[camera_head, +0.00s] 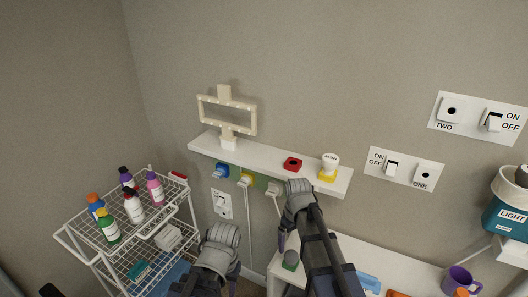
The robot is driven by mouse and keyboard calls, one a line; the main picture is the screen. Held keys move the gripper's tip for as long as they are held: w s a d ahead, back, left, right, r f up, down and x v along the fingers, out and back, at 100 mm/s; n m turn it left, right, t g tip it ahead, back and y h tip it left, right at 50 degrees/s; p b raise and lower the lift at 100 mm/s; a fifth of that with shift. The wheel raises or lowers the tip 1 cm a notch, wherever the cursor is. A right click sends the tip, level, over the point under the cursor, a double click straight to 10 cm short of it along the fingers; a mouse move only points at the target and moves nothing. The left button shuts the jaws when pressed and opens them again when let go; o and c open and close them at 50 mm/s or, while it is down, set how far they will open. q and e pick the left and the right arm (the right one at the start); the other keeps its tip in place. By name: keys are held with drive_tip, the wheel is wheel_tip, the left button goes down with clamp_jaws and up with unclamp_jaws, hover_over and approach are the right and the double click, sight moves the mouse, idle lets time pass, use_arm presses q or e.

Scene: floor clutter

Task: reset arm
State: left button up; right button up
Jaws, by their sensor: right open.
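My right arm comes up from the bottom centre. Its gripper (283,241) hangs at the arm's left side, below the wall shelf, and is open with nothing seen in it. My left arm stands lower, beside the wire rack. Only a small part of the left gripper (234,284) shows at its right side, near the bottom edge, and its jaws cannot be made out. No object is seen held by either arm.
A white wall shelf (265,168) holds a cream frame-shaped lamp (227,116), a red block (292,164) and a white-and-yellow item (328,168). A wire rack (140,240) with bottles stands left. A white table (355,255) with a purple mug (459,279) is right.

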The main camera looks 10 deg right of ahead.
drive_tip(key=s+a+r+m+h+p, duration=0.1)
drive_tip(key=s+a+r+p, duration=0.1)
drive_tip(key=s+a, duration=0.8)
drive_tip(key=s, duration=0.4)
drive_tip(key=shift+s+a+r, duration=0.2)
